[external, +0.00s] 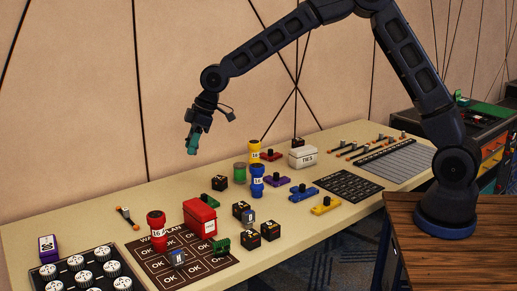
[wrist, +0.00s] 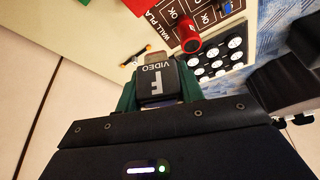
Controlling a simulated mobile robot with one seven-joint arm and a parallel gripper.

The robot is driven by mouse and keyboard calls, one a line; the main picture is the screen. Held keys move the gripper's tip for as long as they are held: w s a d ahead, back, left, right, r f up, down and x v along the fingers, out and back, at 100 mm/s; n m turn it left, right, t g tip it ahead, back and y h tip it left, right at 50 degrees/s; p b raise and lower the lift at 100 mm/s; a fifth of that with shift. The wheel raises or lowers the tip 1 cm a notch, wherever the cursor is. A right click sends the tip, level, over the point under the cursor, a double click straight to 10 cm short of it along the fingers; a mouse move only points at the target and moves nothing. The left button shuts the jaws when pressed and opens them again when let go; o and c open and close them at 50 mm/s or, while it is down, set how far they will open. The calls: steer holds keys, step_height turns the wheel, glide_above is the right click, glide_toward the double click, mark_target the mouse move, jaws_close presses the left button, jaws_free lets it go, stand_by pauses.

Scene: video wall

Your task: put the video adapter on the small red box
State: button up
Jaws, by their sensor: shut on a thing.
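My gripper (external: 193,145) hangs high above the back left of the table, well apart from everything on it. In the wrist view its green fingers (wrist: 157,100) are shut on the video adapter (wrist: 160,80), a black block marked F and VIDEO. In the external view the adapter is too small to tell from the fingers. The red box (external: 199,218), with a white label, stands on the dark wall plan board (external: 217,255), lower and slightly right of my gripper. Its top looks clear.
A red cylinder (external: 156,232) stands just left of the red box. Several black cubes (external: 250,239) and a green block (external: 221,243) stand right of it. A tray of round knobs (external: 83,272) is at front left. Bare tabletop (external: 95,218) lies at back left.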

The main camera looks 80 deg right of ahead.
step_height(320, 180, down, 18)
stand_by(0.6)
steer(key=shift+f, duration=0.15)
steer(key=o, duration=0.9)
steer(key=shift+o, duration=0.2)
